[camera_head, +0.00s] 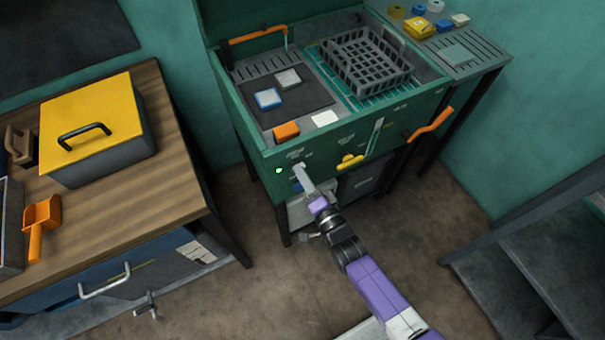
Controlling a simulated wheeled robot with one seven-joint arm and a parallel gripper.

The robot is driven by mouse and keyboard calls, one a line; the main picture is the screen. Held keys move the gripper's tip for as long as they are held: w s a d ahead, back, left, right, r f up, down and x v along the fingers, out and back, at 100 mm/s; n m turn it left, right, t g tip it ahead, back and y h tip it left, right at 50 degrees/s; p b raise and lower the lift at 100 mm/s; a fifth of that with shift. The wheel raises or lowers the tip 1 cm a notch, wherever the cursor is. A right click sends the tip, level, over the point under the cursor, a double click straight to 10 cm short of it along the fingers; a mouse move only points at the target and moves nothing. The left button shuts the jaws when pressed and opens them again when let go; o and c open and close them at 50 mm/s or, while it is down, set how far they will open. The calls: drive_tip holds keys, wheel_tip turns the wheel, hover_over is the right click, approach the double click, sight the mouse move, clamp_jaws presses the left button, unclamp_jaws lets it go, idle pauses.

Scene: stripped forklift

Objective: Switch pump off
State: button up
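The green washing station (262,160) stands against the wall, with a control panel along its front. A small green light (278,170) glows at the left of this panel. Small pale labels are on the panel, too small to read. My gripper (302,174) is at the panel's left part, just right of the green light. Its grey finger reaches up to the panel face, and I cannot tell whether it touches. A small blue spot (297,186) shows just beside the finger. No pump switch can be made out clearly; the gripper may cover it.
A yellow handle (350,161) and an orange lever (431,125) stick out of the panel to the right. A wooden workbench (160,190) with a yellow-lidded box (92,117) is at left. Floor is open between bench and station. A dark stepped structure (530,250) is at right.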

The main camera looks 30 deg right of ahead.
clamp_jaws()
drive_tip(key=shift+f+n+b, duration=0.1)
drive_tip(key=shift+n+b, duration=0.2)
drive_tip(key=shift+n, duration=0.1)
drive_tip(key=n+b, duration=0.5)
drive_tip(key=n, duration=0.8)
drive_tip(key=shift+b, duration=0.35)
drive_tip(key=shift+o, duration=2.4)
unclamp_jaws()
